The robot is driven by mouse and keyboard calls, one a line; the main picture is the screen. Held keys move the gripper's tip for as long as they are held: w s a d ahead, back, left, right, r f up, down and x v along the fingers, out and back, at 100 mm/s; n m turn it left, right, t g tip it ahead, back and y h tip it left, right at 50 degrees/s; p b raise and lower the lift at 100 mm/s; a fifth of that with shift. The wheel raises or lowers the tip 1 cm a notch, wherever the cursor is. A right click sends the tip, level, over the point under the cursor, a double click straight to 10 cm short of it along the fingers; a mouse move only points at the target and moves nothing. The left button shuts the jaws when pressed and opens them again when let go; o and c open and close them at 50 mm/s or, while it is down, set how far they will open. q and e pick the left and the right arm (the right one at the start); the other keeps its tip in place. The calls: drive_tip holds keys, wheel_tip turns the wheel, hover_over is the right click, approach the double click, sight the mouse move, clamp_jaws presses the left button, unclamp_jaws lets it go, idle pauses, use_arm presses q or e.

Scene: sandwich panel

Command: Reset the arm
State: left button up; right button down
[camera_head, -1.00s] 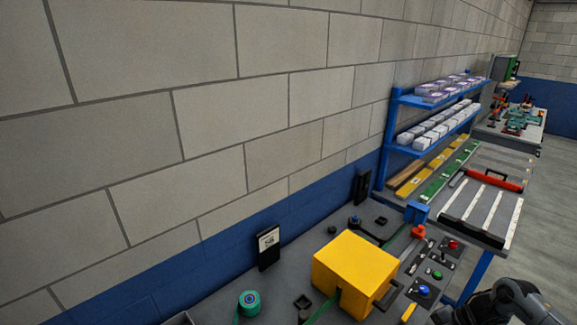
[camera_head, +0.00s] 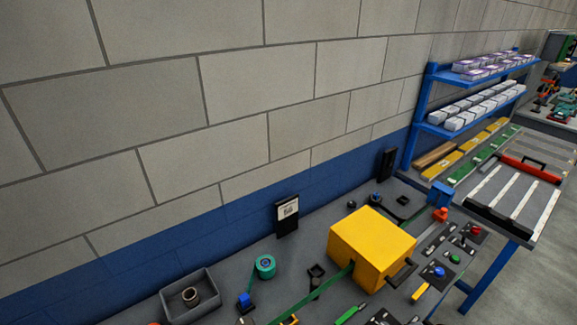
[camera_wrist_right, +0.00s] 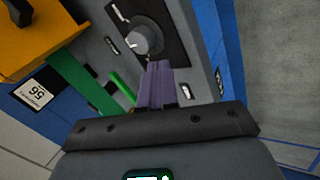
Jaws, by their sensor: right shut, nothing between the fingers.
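My right gripper (camera_wrist_right: 157,85) shows in the right wrist view with its purple-grey fingers closed together and nothing between them. A grey panel with a round dial knob (camera_wrist_right: 144,38) is beyond the fingertips; I cannot tell how far apart they are. No gripper shows in the head view, and my left gripper is in neither view.
A yellow box (camera_head: 372,248) with a green strap (camera_head: 320,296) stands on the grey bench. Buttons, a green tape roll (camera_head: 265,267) and a grey tray (camera_head: 166,303) are around it. A blue shelf (camera_head: 421,100) holds white packs along the wall.

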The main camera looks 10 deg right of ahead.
drive_tip(key=s+r+m+g+h, duration=0.1)
drive_tip(key=s+r+m+h, duration=0.4)
drive_tip(key=s, duration=0.4)
drive_tip(key=s+r+m+h, duration=0.3)
drive_tip(key=s+r+m, duration=0.3)
drive_tip(key=s+r, duration=0.3)
drive_tip(key=s+a+f+m+g+y, duration=0.1)
drive_tip(key=a+f+m+y, duration=0.2)
drive_tip(key=a, duration=0.4)
drive_tip(key=s+a+f+m+y, duration=0.2)
drive_tip(key=a+m+y, duration=0.15)
drive_tip(key=a, duration=0.45)
wheel_tip(320, 180, up, 20)
drive_tip(key=p, duration=1.9)
drive_tip(key=shift+w+f+h+p, duration=0.2)
drive_tip(key=shift+w+h+p, duration=0.05)
drive_tip(key=shift+h+p, duration=0.1)
drive_tip(key=shift+a, duration=0.1)
